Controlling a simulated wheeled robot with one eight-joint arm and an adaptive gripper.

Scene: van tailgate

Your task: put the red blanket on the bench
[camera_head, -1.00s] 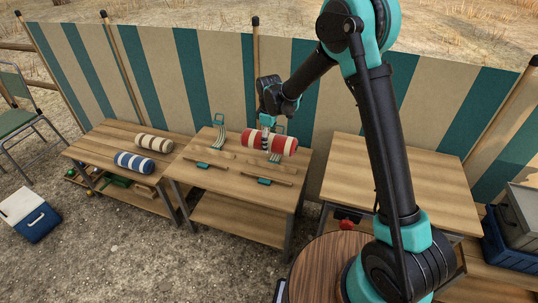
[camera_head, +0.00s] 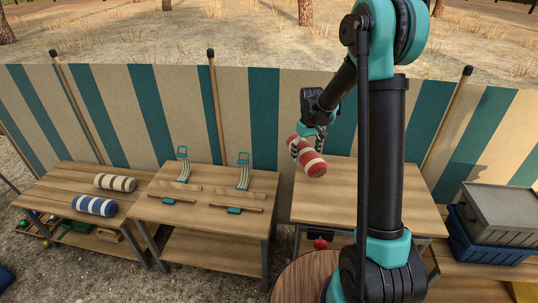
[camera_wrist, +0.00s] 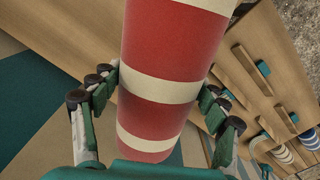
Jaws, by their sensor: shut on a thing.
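The red blanket (camera_head: 313,166) is a roll with cream stripes. My gripper (camera_head: 308,145) is shut on it and holds it tilted in the air, by the left back part of the bare right wooden table (camera_head: 340,205). In the wrist view the blanket (camera_wrist: 165,92) fills the middle, with fingers on both sides of it. I cannot tell which of the wooden tables is the bench.
The middle table (camera_head: 205,208) carries two teal-and-white strap stands (camera_head: 183,168) and wooden bars. The left table (camera_head: 60,185) holds a cream-striped roll (camera_head: 115,182) and a blue roll (camera_head: 94,206). Bins (camera_head: 495,225) stand at the right. A striped screen runs behind.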

